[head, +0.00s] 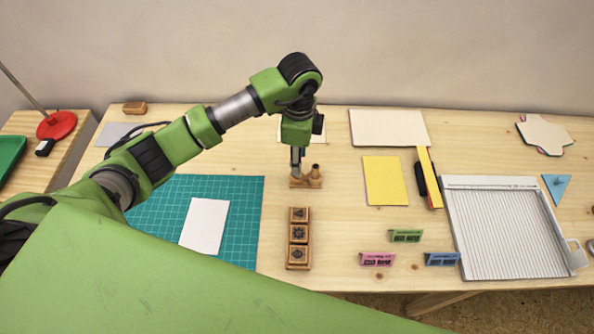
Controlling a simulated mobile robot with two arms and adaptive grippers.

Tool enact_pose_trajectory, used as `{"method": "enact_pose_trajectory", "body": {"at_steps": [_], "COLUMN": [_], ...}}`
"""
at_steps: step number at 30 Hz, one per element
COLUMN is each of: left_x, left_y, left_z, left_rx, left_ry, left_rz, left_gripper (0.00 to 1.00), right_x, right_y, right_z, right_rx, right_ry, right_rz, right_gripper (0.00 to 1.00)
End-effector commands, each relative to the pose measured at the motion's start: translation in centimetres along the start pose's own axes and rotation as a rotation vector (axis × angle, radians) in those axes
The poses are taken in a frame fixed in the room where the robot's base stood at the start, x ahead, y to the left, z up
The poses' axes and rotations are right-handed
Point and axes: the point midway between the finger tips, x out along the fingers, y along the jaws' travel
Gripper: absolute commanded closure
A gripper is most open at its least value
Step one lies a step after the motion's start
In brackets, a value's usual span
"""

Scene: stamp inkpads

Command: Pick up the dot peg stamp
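A small wooden stand (314,184) is on the table behind the cutting mat's right edge. One peg stamp (316,171) shows upright at its right side; I cannot make out which design it bears. My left gripper (297,168) points straight down at the left part of this stand, beside the visible peg. Its fingertips are low over the stand and hide whatever is there. They look close together, but I cannot tell whether they are open, or shut on a peg. My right gripper is not in view.
A wooden tray (298,268) with three square wooden blocks stands in front of the stand. A green cutting mat (250,215) with white paper (205,226) lies left. Small pink (377,259), green (405,236) and blue (442,259) labelled items and a grey paper trimmer (510,225) are right.

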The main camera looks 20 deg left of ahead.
Motion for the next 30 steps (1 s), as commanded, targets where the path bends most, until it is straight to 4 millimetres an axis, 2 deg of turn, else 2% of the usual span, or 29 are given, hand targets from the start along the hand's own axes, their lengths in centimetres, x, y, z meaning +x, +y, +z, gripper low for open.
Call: {"method": "enact_pose_trajectory", "body": {"at_steps": [4,9,17,19,21,30], "left_x": [2.1,4.2,4.7,4.6,4.6,4.6], "left_y": [0.3,0.3,0.2,0.2,0.2,0.2], "left_z": [0.5,0.4,0.4,0.4,0.4,0.4], "left_rx": [-0.003,-0.001,0.0,0.0,0.0,0.0], "left_ry": [-0.002,-0.001,0.0,0.0,0.0,0.0], "left_rz": [0.007,0.004,0.001,0.001,0.001,0.001], "left_gripper": [0.65,0.65,0.65,0.78,0.97,0.97], "right_x": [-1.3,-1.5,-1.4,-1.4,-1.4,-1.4], "right_y": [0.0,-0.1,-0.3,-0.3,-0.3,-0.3], "right_z": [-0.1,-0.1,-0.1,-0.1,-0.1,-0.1], "right_rx": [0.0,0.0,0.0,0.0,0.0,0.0], "right_ry": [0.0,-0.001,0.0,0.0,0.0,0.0], "right_rz": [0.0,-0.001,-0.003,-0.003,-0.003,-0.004], "right_gripper": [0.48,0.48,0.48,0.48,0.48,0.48]}}
